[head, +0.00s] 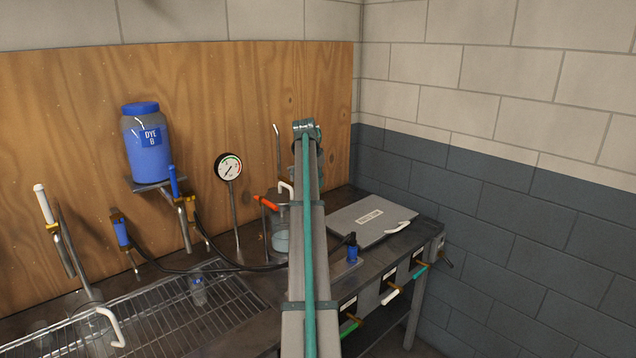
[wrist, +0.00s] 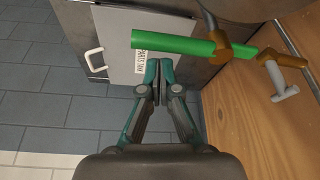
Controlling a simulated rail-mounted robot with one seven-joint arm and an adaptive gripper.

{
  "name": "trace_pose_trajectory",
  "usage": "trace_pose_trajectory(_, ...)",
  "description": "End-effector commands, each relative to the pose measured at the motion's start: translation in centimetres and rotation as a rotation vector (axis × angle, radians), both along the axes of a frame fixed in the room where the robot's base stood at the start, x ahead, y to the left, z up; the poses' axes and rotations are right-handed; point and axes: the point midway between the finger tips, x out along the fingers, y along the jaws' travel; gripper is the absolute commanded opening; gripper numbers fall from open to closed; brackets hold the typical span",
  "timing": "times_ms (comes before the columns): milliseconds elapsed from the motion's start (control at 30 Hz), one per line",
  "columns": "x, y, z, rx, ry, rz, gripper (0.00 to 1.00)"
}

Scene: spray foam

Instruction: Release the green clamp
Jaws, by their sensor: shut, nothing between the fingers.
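In the wrist view, the green clamp's handle (wrist: 178,45) is a bright green bar lying roughly across the picture. Its right end meets a brown fitting (wrist: 218,46). My gripper (wrist: 161,92) is shut and empty, its fingertips below the green bar in the picture with a gap between them. I cannot tell the depth between them. In the head view my own arm runs up the middle and hides the gripper and this clamp.
A grey parts tray lid (head: 372,222) with a white handle lies on the bench. A blue dye bottle (head: 147,150), a gauge (head: 229,167), a wire rack (head: 170,315) and a glass beaker (head: 281,238) stand left. A plywood board (head: 70,120) backs the bench.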

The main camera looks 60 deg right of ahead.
Motion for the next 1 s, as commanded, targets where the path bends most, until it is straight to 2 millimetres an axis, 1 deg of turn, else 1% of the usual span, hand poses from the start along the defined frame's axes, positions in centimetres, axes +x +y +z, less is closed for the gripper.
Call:
trace_pose_trajectory(167,-0.1,-1.9,0.8,-0.002,0.000,0.005,0.00)
trace_pose_trajectory(267,0.3,-1.0,2.6,-0.004,-0.002,0.007,0.00)
trace_pose_trajectory(400,0.5,0.0,5.4,-0.005,-0.001,0.006,0.00)
trace_pose_trajectory(600,0.9,1.0,8.4,-0.004,-0.001,0.006,0.00)
trace_pose_trajectory(800,1.0,1.5,9.8,-0.003,-0.001,0.006,0.00)
trace_pose_trajectory(1000,1.0,1.6,10.0,-0.003,0.000,0.005,0.00)
